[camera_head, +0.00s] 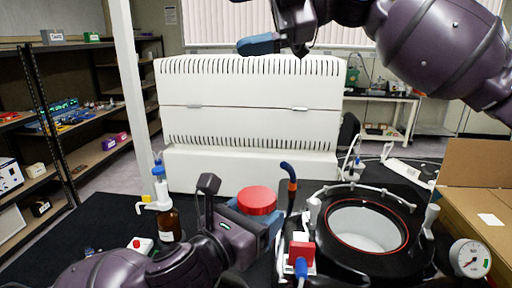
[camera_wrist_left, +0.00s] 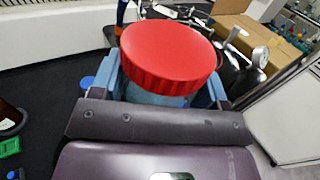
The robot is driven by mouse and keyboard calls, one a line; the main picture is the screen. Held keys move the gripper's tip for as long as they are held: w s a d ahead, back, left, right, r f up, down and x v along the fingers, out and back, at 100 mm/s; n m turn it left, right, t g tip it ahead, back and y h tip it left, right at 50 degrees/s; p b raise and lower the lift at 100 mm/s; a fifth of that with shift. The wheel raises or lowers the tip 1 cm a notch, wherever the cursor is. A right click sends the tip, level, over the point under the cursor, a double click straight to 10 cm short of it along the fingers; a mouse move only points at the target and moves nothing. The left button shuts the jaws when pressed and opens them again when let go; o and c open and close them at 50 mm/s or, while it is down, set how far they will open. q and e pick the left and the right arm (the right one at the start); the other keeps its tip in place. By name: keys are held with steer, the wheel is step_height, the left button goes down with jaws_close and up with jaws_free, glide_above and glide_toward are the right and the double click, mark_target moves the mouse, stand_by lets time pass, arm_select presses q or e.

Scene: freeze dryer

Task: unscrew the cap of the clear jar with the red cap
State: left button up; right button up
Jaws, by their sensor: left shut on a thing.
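The clear jar (camera_wrist_left: 150,97) has a wide ribbed red cap (camera_wrist_left: 168,55) on top, and the cap also shows in the head view (camera_head: 257,200). My left gripper (camera_wrist_left: 155,93) is shut on the jar, with its blue fingers on either side of the body just below the cap. In the head view the left gripper (camera_head: 255,218) and its arm hide most of the jar body. My right gripper (camera_head: 260,44) hangs high above the bench, well apart from the cap. Its blue fingers show from the side, so its opening is unclear.
Right of the jar is the black freeze dryer (camera_head: 318,230) with a round open chamber. A blue-tipped tube (camera_head: 289,172) rises close beside the cap. A brown bottle (camera_head: 170,224) stands at left. A cardboard box (camera_head: 470,205) is at far right. Space above the cap is clear.

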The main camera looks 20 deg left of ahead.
steer(key=s+a+f+h, duration=0.3)
steer(key=s+f+h, duration=0.1)
steer(key=f, duration=0.2)
steer(key=m+t+h, duration=0.4)
steer(key=h, duration=0.7)
glide_above(256, 195)
step_height(256, 195, down, 13)
steer(key=shift+r, duration=0.2)
steer(key=shift+f, duration=4)
steer(key=c, duration=0.9)
steer(key=n, duration=0.6)
steer(key=shift+r, duration=0.1)
steer(key=o, duration=1)
